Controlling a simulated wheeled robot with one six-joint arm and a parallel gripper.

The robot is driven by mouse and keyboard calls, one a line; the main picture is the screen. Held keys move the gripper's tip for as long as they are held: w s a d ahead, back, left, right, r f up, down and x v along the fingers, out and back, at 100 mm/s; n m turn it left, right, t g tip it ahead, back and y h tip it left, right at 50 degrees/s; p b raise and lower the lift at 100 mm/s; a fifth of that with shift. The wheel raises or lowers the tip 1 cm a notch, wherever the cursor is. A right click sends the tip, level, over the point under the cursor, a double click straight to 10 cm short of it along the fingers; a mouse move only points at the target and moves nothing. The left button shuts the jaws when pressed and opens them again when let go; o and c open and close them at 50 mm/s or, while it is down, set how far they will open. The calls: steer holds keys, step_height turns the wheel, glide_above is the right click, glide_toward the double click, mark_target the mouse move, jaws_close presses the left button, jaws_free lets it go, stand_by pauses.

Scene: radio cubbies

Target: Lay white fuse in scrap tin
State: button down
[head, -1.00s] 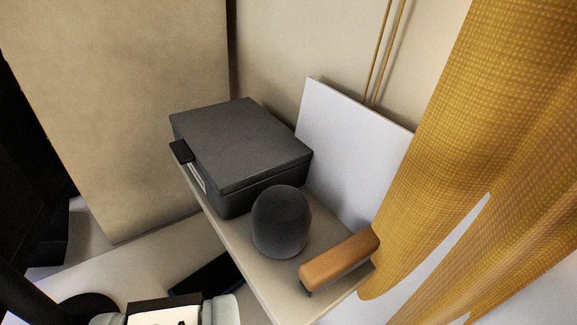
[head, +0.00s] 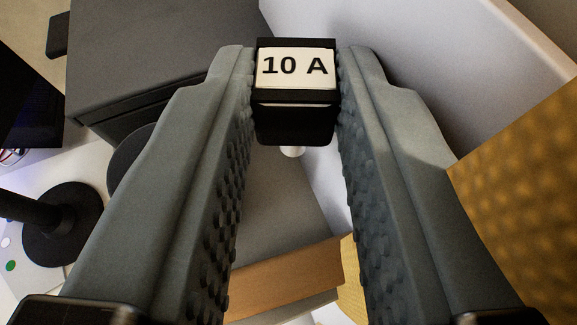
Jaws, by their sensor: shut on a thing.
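My gripper (head: 296,95) is shut on the white fuse (head: 296,68), held between the tips of its two grey ribbed fingers. The fuse shows a white label reading "10 A" in a black body, with a small white tip below. It is in the air above a shelf. No open tin can be made out in the head view; whether the dark grey lidded box (head: 150,50) at the upper left is the scrap tin, I cannot tell.
A dark rounded speaker (head: 128,160) is mostly hidden behind the left finger. A tan block-like item (head: 285,278) lies below the fingers. A white panel (head: 400,45) leans behind, and a yellow curtain (head: 530,190) hangs at right. A black round stand (head: 62,225) is at left.

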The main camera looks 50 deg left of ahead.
steer(key=shift+f, duration=2.9)
steer(key=shift+f, duration=0.1)
steer(key=c, duration=1.6)
jaws_free()
steer(key=shift+o, duration=0.3)
steer(key=shift+d+r, duration=0.1)
steer(key=shift+r, duration=0.1)
steer(key=v, duration=1.1)
steer(key=shift+s+d, duration=0.25)
steer(key=shift+s, duration=0.05)
